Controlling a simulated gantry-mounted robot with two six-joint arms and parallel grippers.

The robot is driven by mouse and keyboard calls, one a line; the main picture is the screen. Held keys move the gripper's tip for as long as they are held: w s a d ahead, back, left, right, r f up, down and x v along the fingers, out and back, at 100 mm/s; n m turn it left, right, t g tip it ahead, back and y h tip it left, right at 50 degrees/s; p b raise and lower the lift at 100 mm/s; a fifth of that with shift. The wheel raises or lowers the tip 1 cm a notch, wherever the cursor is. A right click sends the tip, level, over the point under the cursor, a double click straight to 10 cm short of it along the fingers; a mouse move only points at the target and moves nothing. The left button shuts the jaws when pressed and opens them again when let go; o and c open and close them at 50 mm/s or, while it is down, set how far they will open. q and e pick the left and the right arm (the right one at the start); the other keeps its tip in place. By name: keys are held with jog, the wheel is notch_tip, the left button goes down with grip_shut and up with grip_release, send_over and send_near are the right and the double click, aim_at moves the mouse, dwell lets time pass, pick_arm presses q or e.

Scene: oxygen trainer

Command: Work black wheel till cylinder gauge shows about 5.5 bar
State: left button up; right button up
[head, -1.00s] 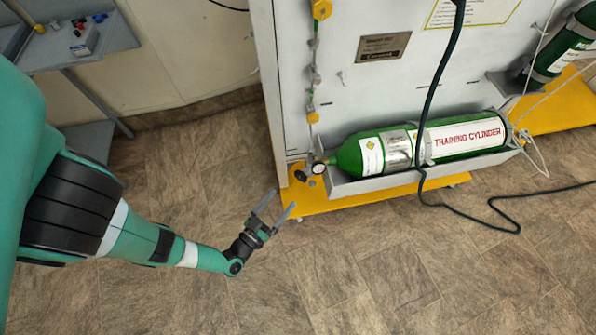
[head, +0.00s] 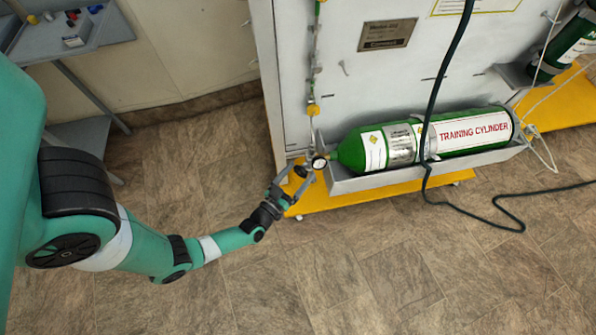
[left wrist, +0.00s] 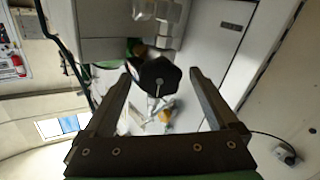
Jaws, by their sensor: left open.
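The black wheel (left wrist: 158,78) shows in the left wrist view as a dark, many-sided knob, between my open fingertips in the picture. I cannot tell whether either finger touches it. In the head view the wheel (head: 301,171) is small and partly hidden by the fingers. My left gripper (head: 298,180) is open, and it also shows in the left wrist view (left wrist: 161,74). The round, white-faced cylinder gauge (head: 319,163) is just right of the wheel, at the neck of the green training cylinder (head: 470,133). Its reading is too small to tell. My right gripper is out of view.
The cylinder lies in a grey trough (head: 365,184) above a yellow base (head: 340,199), against a white panel (head: 385,85). A dark hose (head: 430,110) hangs across the cylinder and onto the floor. A grey shelf (head: 100,30) with small items stands at upper left.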

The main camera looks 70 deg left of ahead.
pick_arm(q)
jog(key=c, duration=1.4)
jog(key=shift+o, duration=0.2)
jog(key=shift+n+b, duration=0.4)
jog(key=shift+n, duration=1.8)
jog(key=o, duration=1.4)
jog(key=shift+c, duration=0.2)
